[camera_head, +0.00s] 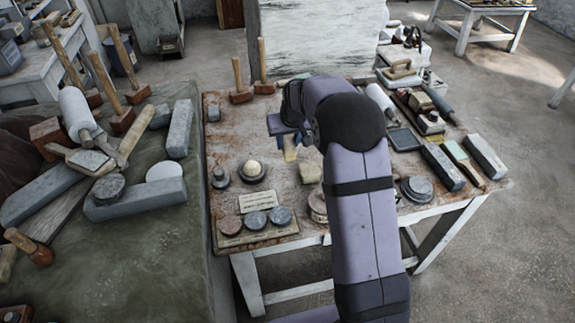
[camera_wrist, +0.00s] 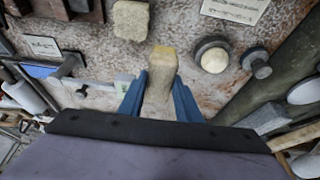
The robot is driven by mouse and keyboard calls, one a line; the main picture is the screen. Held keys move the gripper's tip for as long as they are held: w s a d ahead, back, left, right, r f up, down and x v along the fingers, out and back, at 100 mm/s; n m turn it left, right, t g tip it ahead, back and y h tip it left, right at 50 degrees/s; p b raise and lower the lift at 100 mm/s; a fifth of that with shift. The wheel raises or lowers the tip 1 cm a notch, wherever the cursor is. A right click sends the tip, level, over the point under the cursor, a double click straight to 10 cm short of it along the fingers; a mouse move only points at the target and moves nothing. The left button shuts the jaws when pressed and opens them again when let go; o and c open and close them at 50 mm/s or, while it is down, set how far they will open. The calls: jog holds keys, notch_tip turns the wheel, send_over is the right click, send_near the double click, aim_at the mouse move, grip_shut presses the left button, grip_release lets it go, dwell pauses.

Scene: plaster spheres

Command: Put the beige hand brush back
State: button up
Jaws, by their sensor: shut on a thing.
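My gripper (camera_wrist: 160,92) has its blue fingers shut on the beige hand brush (camera_wrist: 161,68), whose yellowish end points away from the wrist. In the head view the beige brush (camera_head: 290,154) shows only in part, below the gripper (camera_head: 287,136) and over the worn table (camera_head: 225,118). My arm hides much of the table's middle and right. I cannot tell whether the brush touches the table.
A pale block (camera_head: 309,172) lies near the brush. A pale ball (camera_head: 253,168) sits on a dark round base, beside a small grey weight (camera_head: 219,177). A white card (camera_head: 258,200) and several discs lie in front. Tools crowd the table's right side.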

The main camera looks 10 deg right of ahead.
aim_at(291, 150)
jog(key=shift+f+p, duration=1.35)
jog(key=shift+f, duration=2.95)
jog(key=shift+f, duration=0.2)
jog(key=o, duration=1.1)
jog(key=shift+r, duration=0.15)
jog(key=shift+s+r, duration=0.1)
jog(key=shift+r, duration=0.3)
jog(key=b+v, duration=0.3)
jog(key=v, duration=0.8)
jog(key=shift+s+r, duration=0.1)
jog(key=shift+r, duration=0.05)
